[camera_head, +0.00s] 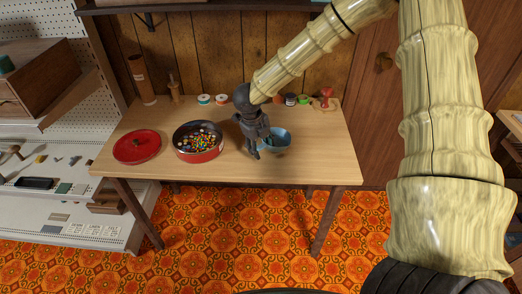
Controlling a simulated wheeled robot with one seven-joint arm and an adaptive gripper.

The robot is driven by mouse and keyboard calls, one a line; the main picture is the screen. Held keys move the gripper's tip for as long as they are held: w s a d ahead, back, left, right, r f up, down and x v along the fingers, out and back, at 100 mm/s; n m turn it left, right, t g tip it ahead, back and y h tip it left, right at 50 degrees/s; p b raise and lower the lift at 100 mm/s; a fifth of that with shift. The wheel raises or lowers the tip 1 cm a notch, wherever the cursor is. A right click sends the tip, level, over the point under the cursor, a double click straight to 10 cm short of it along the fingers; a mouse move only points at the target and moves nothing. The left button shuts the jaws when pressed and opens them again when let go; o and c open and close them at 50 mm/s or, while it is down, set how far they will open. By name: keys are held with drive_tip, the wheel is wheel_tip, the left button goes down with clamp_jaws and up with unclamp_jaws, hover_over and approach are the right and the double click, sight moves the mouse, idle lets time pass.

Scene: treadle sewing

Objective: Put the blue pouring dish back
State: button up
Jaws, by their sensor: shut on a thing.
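The blue pouring dish (277,142) is at the middle right of the wooden table, near its front half. My gripper (256,155) points down at the dish's left side and is shut on it. The fingers hide part of the dish's left rim. I cannot tell whether the dish rests on the table or is held slightly above it.
A red tin (199,153) full of colourful small pieces stands left of my gripper, with a red lid (137,146) farther left. Several spools (205,100) and a red-topped item (326,97) line the back. The table's (318,160) front right is clear.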

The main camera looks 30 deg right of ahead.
drive_tip(key=x, duration=0.2)
drive_tip(key=shift+s+a+f, duration=0.1)
drive_tip(key=shift+a+f, duration=0.15)
drive_tip(key=shift+f, duration=0.2)
drive_tip(key=shift+c, duration=0.3)
drive_tip(key=o, duration=1.1)
drive_tip(key=v, duration=1.2)
drive_tip(key=shift+r, duration=0.1)
